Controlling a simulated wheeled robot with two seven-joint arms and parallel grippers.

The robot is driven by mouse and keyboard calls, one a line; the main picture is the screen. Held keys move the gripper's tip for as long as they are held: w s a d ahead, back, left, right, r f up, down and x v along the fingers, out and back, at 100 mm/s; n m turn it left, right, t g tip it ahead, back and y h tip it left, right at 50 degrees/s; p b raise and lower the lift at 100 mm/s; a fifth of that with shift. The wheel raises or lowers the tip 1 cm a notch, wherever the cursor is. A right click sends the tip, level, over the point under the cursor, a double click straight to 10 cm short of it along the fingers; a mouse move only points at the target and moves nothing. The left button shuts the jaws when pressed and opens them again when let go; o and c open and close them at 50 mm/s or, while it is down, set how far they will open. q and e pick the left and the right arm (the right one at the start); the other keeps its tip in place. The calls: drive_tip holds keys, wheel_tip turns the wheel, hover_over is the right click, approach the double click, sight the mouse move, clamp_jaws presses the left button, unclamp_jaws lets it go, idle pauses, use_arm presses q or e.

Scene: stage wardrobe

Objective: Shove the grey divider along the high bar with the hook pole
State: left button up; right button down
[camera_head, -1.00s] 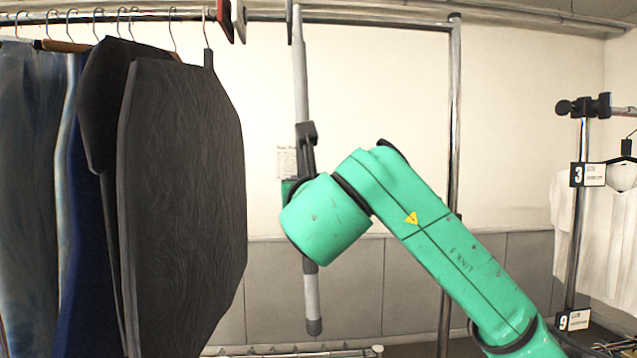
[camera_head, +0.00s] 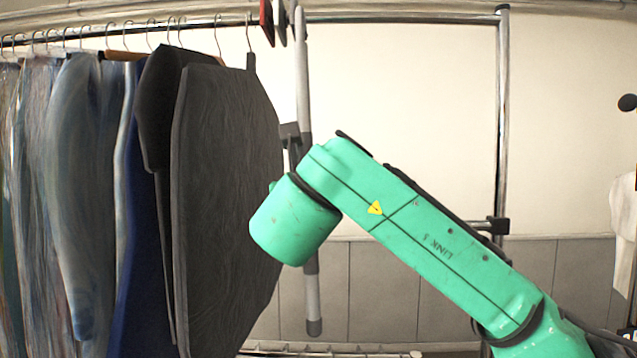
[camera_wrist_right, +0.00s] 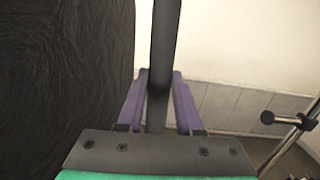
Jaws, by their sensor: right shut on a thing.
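The grey divider (camera_head: 281,22) hangs on the high bar (camera_head: 400,17) near the top centre of the head view, just right of a red divider (camera_head: 267,22). The hook pole (camera_head: 313,300) stands nearly upright, its top end close to the right side of the grey divider. I cannot tell whether they touch. My right gripper (camera_wrist_right: 159,98) is shut on the pole, with its purple fingers on either side of the shaft. In the head view my green right arm hides most of that grip. My left gripper is not in view.
Dark skirts or trousers (camera_head: 225,190) and several other garments hang left of the dividers, close beside my right wrist. The bar is bare from the pole to the upright post (camera_head: 502,120). A white garment (camera_head: 624,215) hangs at the right edge.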

drive_tip(key=shift+d+f+b, duration=0.1)
drive_tip(key=shift+d+b, duration=0.3)
drive_tip(key=shift+b, duration=0.2)
drive_tip(key=shift+s+d+b, duration=0.1)
drive_tip(key=shift+d+b, duration=1.15)
drive_tip(key=shift+d, duration=0.8)
wheel_tip(320, 180, down, 8)
drive_tip(key=b, duration=0.9)
drive_tip(key=s+b, duration=1)
drive_tip(key=s, duration=2)
drive_tip(key=shift+a, duration=0.4)
drive_tip(key=shift+s+a, duration=0.1)
